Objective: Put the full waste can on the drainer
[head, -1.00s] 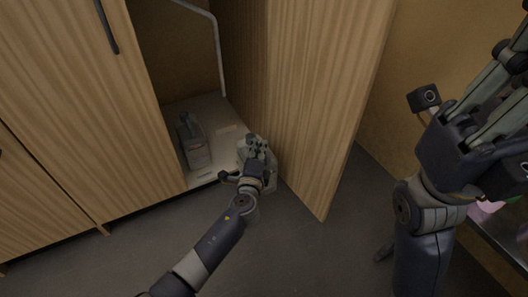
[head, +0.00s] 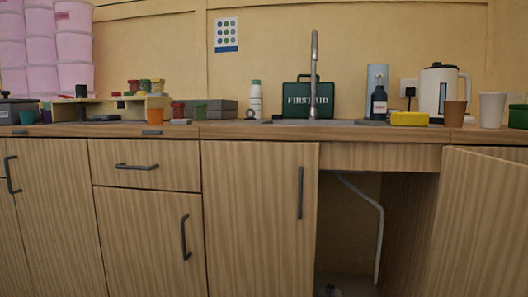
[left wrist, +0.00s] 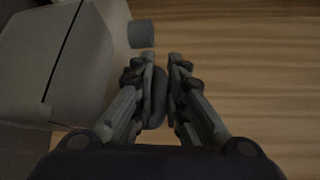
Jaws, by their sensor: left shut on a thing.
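In the left wrist view my left gripper (left wrist: 165,72) is shut on a dark, handle-like part (left wrist: 157,98). A pale box-shaped body with a dark seam, apparently the waste can (left wrist: 85,65), fills the left of that view. A short grey cylinder (left wrist: 141,33) sticks out beside it. Whether it is full cannot be seen. Neither gripper shows in the head view. On the worktop a grey strip of the sink (head: 285,122) lies around the tap; I cannot clearly tell a drainer from it at this low angle.
A first-aid case (head: 309,101), yellow block (head: 409,118), kettle (head: 439,90) and cups crowd the worktop (head: 250,131).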

